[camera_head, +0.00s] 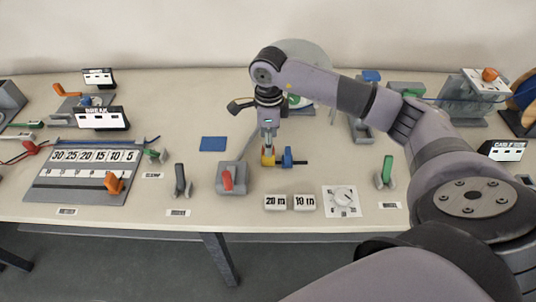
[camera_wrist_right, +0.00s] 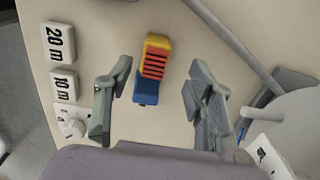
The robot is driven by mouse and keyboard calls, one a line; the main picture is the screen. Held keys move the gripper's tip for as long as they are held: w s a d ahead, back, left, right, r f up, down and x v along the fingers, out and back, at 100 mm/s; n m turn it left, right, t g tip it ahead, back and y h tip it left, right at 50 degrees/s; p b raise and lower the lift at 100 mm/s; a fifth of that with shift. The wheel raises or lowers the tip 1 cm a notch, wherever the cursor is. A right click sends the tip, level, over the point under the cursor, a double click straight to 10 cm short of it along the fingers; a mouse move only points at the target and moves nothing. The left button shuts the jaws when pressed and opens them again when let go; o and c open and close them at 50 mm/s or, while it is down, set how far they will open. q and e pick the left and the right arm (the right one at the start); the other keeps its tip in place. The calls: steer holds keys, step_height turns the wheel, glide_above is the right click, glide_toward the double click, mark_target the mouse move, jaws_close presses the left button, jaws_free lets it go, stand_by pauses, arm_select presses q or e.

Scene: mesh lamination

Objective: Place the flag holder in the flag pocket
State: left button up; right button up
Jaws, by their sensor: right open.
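A small block with a yellow end, red ribs and a blue end (camera_wrist_right: 153,66), which looks like the flag holder, lies on the table. In the head view its yellow and red part (camera_head: 268,158) shows just under my right gripper (camera_head: 268,142), with a blue part (camera_head: 288,158) and a dark rod beside it. In the right wrist view my right gripper (camera_wrist_right: 160,78) is open, one finger on each side of the block, with gaps on both sides. I cannot tell which thing is the flag pocket. My left gripper is not in view.
White tiles marked 20 m and 10 m (camera_head: 290,202) and a dial plate (camera_head: 341,201) lie in front. A flat blue square (camera_head: 213,144) lies left. A grey round part (camera_wrist_right: 290,115) is close to my right gripper.

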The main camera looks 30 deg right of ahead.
mark_target(265, 161)
steer(key=f, duration=0.1)
steer(key=f+p, duration=0.1)
steer(key=f, duration=0.1)
steer(key=shift+s+a+f, duration=0.2)
steer(key=shift+s+f, duration=0.05)
steer(key=shift+f, duration=0.55)
jaws_close()
